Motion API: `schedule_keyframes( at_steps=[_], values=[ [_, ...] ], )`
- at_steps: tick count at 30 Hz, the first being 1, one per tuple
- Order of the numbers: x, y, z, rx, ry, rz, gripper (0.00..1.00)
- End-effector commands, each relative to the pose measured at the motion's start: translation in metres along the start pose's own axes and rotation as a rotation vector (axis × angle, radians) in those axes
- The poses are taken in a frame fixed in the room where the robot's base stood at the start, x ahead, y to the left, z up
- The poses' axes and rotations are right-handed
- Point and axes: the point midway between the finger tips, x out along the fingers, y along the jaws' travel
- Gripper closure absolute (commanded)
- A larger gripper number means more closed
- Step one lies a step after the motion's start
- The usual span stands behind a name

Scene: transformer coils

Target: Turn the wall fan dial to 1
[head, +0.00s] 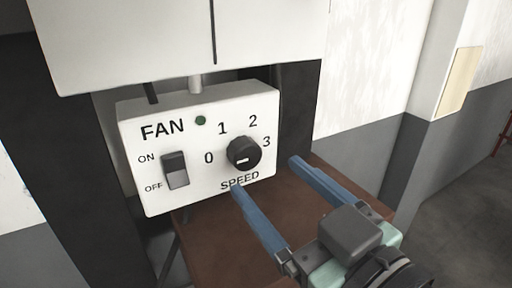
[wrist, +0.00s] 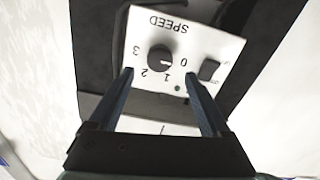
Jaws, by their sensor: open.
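The fan box (head: 140,185) is a white panel marked FAN and SPEED. Its black round speed dial (head: 244,151) has 0, 1, 2 and 3 printed around it. The dial's short white mark appears to point near 0 in the wrist view, where the dial (wrist: 160,57) and its lettering look upside down. My gripper (head: 265,174) is open and empty, its two blue fingers in front of and below the dial in the head view. In the wrist view my gripper (wrist: 158,71) has a fingertip on either side of the dial. No contact is visible.
A black ON/OFF rocker switch (head: 175,169) sits left of the dial, and a small dark green lamp (head: 200,120) above. A white cabinet (head: 150,40) hangs over the box. A brown surface (head: 215,235) lies below. Open floor is at right.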

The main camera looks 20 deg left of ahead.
Motion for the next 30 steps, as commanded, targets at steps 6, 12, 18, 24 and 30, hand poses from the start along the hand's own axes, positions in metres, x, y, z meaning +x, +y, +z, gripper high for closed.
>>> schedule_keyframes(
  at_steps=[6,12,18,24,30],
  values=[
    [0.038,0.000,-0.003,0.003,0.000,-0.004,0.18],
    [0.054,0.000,-0.001,0.000,0.000,0.000,0.18],
    [0.055,0.000,0.000,-0.001,0.000,0.001,0.18],
    [0.055,0.000,0.000,0.000,0.000,0.001,0.36],
    [0.055,0.000,0.000,0.000,0.001,0.001,0.72]
  ],
)
